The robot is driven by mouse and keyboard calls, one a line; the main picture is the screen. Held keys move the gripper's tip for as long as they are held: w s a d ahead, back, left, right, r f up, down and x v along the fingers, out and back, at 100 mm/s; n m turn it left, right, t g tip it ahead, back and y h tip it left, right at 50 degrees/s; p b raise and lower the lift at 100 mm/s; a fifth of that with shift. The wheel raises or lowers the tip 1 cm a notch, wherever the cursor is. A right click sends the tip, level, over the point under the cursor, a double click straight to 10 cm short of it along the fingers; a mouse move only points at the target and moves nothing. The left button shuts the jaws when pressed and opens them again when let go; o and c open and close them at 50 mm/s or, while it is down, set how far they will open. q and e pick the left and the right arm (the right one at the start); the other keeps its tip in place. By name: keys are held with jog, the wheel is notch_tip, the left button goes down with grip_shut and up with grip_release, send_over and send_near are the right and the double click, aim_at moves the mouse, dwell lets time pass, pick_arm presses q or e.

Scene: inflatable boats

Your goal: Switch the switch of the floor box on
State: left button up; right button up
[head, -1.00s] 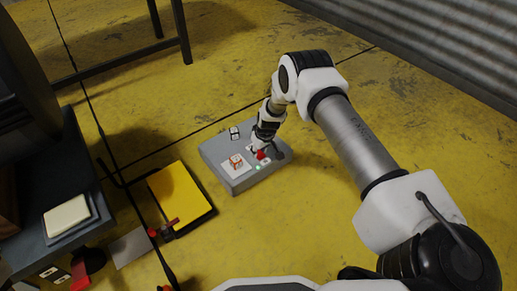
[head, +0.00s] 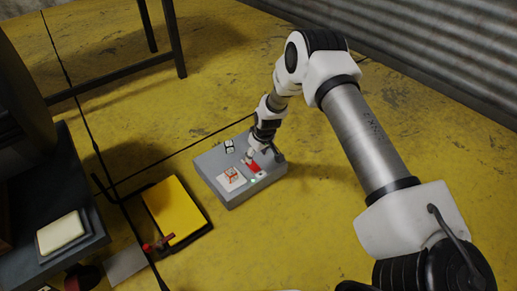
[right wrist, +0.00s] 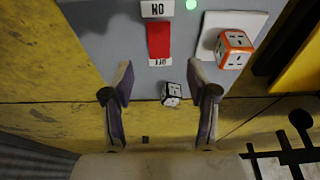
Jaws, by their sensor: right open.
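The grey floor box (head: 211,168) lies on the yellow floor in the head view. Its red switch (head: 252,168) is partly covered by my right gripper (head: 257,151). In the right wrist view the red switch (right wrist: 158,40) sits between an ON label (right wrist: 157,9) and an OFF label (right wrist: 161,62). I cannot tell which way it is tipped. A green light (right wrist: 191,4) glows beside the ON label. My right gripper (right wrist: 160,75) is open and empty, its fingers apart on the OFF side of the switch. My left gripper is not in view.
An orange-and-white cube (right wrist: 234,48) sits on a white plate on the box. A black-and-white cube (right wrist: 171,94) is also on it. A yellow-topped slab (head: 173,211) lies left of the box, with a dark table (head: 72,190) further left. Floor right of the box is clear.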

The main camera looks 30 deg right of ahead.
jog(key=v, duration=0.5)
